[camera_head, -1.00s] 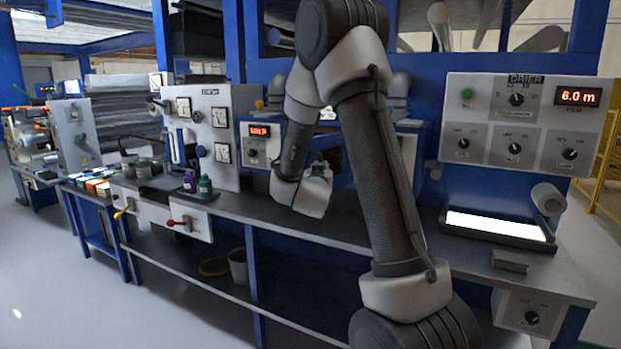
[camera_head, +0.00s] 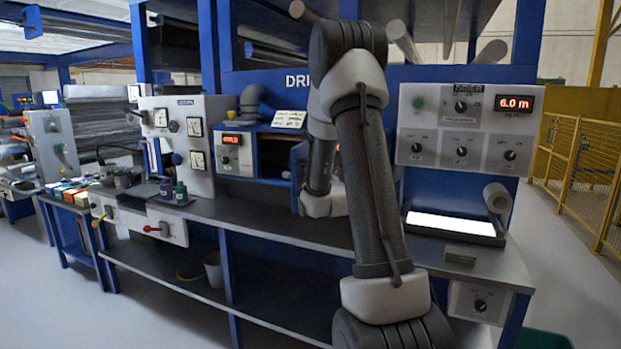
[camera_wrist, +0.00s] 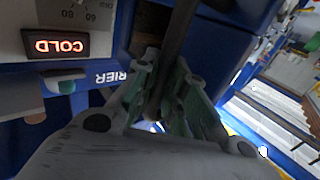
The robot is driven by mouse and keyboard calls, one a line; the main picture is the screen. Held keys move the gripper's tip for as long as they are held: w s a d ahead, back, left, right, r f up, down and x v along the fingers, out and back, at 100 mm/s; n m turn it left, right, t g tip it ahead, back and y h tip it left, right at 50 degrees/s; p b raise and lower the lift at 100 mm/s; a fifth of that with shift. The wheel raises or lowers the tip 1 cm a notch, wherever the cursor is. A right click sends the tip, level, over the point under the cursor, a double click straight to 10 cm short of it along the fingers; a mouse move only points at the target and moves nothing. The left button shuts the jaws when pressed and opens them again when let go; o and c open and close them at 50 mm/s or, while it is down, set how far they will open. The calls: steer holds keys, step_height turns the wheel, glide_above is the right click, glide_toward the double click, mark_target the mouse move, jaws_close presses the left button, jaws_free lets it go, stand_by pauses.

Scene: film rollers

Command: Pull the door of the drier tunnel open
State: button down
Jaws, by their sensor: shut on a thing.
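The blue drier tunnel (camera_head: 262,130) stands on the bench, partly behind my arm. Its door (camera_head: 298,172) shows as a narrow blue panel standing out from the front, with the dark opening (camera_head: 272,155) beside it. In the wrist view my gripper (camera_wrist: 172,75) is shut on a dark bar, the door handle (camera_wrist: 181,32), which runs between the fingers. In the head view the fingers and handle are hidden by my wrist and arm. The red COLD display (camera_wrist: 55,46) and DRIER lettering (camera_wrist: 113,77) appear upside down in the wrist view.
A drier control panel (camera_head: 462,128) and a lit white plate (camera_head: 451,224) are at the right. Small bottles (camera_head: 180,193) stand on the bench to the left. Yellow fencing (camera_head: 575,170) stands at far right. The floor in front of the bench is clear at left.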

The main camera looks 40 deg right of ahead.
steer(key=shift+r, duration=0.2)
steer(key=c, duration=1.5)
jaws_free()
steer(key=shift+w+d+f, duration=0.1)
steer(key=shift+o, duration=0.2)
steer(key=v, duration=0.7)
steer(key=shift+s, duration=0.25)
